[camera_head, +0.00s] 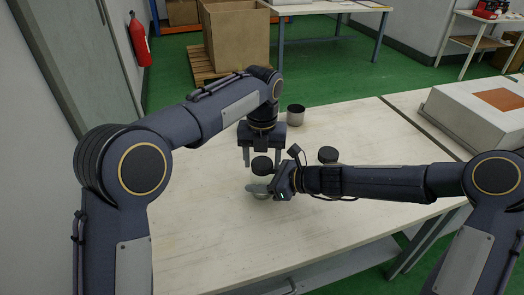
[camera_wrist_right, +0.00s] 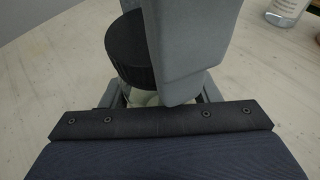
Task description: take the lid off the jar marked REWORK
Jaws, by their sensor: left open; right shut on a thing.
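A jar with a dark round lid (camera_head: 262,166) stands on the table, and my right gripper (camera_head: 264,189) is shut on its body from the right. In the right wrist view the ribbed black lid (camera_wrist_right: 128,48) sits on the pale jar body (camera_wrist_right: 145,98), partly hidden by a large grey part that looks like a left gripper finger. My left gripper (camera_head: 263,160) is open and points down over the lid, its fingers on either side and apart from it. A second dark-lidded jar (camera_head: 327,155) stands behind my right forearm, mostly hidden. No marking is readable on either jar.
In the right wrist view a clear glass vessel (camera_wrist_right: 288,9) stands at the upper right. The front left of the table (camera_head: 205,235) is clear.

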